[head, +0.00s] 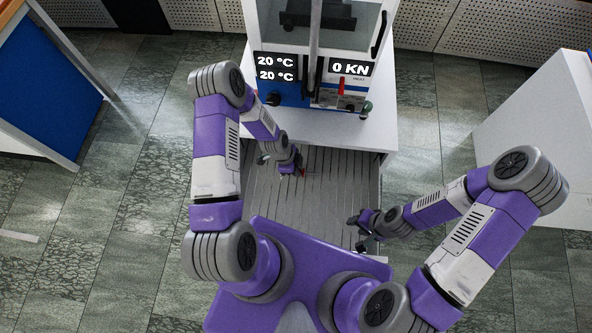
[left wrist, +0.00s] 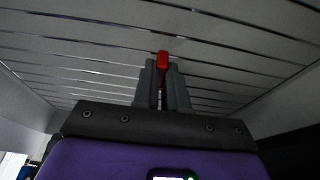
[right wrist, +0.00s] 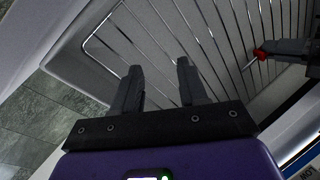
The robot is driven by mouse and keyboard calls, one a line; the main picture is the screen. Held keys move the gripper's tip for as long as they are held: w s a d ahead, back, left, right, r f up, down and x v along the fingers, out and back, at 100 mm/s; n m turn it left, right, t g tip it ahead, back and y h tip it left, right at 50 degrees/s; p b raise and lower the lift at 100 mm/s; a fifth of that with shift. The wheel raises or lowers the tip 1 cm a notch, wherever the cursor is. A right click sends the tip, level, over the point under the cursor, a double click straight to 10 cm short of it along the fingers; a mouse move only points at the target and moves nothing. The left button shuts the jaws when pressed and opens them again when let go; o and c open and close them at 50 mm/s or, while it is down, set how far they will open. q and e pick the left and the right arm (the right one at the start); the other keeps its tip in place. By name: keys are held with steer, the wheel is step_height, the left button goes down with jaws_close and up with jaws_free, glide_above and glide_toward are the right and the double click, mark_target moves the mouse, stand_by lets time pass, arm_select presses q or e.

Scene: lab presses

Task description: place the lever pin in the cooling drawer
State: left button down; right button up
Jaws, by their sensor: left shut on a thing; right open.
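The lever pin has a red end and a thin metal shaft. Its red end (left wrist: 162,58) shows between the closed fingers of my left gripper (left wrist: 162,82), and the pin (right wrist: 260,54) also shows in the right wrist view. In the head view my left gripper (head: 299,170) is over the slatted floor of the cooling drawer (head: 265,200), which is pulled out below the press. I cannot tell whether the pin touches the slats. My right gripper (head: 359,231) is open and empty near the drawer's right side; its spread fingers (right wrist: 158,85) show in the right wrist view.
The press (head: 318,60) stands on a white bench (head: 350,130) behind the drawer, with displays and a red part (head: 341,86) on its front. A blue-panelled table (head: 45,85) is at left and a white cabinet (head: 535,140) at right. Tiled floor is free on both sides.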

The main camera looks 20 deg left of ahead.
arm_select(q)
steer(key=shift+f, duration=0.6)
steer(key=shift+f, duration=0.1)
steer(key=c, duration=1.2)
jaws_free()
